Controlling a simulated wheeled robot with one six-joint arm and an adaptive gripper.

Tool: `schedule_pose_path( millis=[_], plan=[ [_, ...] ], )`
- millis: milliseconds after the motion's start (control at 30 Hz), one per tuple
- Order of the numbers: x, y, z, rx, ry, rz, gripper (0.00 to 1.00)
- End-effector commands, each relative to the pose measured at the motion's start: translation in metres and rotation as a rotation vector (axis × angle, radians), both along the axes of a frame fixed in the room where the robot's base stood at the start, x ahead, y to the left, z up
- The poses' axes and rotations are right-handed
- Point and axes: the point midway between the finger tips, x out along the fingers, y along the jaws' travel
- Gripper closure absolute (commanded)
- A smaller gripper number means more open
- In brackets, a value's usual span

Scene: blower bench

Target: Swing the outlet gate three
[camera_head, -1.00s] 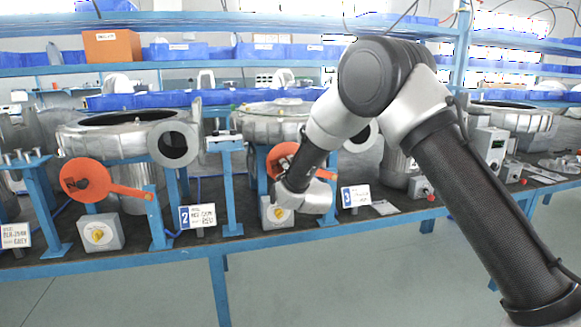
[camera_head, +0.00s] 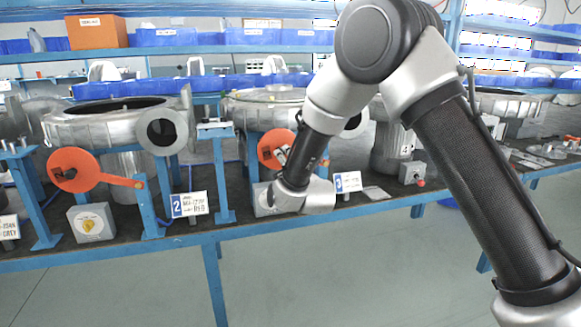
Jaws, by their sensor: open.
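An orange gate disc (camera_head: 266,146) stands left of the plate marked 3 (camera_head: 347,182), in front of the middle blower (camera_head: 262,106). My arm comes in from the right, and its wrist hides the disc's lower right side and any lever there. My gripper (camera_head: 283,155) shows only as a small grey and dark shape before the disc. It looks open, with nothing seen in it. I cannot tell whether it touches the disc. A grey box (camera_head: 262,200) below is partly behind the wrist.
A second orange gate (camera_head: 75,170) with an arm reaching right stands at the left blower (camera_head: 110,122), near the plate marked 2 (camera_head: 189,204). A blue post (camera_head: 220,175) stands left of my gripper. A grey box with a red button (camera_head: 412,173) sits to the right.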

Motion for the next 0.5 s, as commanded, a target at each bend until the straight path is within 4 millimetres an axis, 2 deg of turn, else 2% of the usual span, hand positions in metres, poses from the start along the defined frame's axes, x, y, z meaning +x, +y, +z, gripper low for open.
schedule_pose_path(
  millis=[100,200,333,500],
  plan=[
    [-0.023,-0.007,0.000,-0.002,0.002,0.002,0.51],
    [-0.037,-0.011,0.000,-0.001,0.002,0.002,0.51],
    [-0.047,-0.015,0.000,0.000,0.000,0.001,0.51],
    [-0.049,-0.016,0.000,0.000,0.000,0.001,0.51]
  ],
)
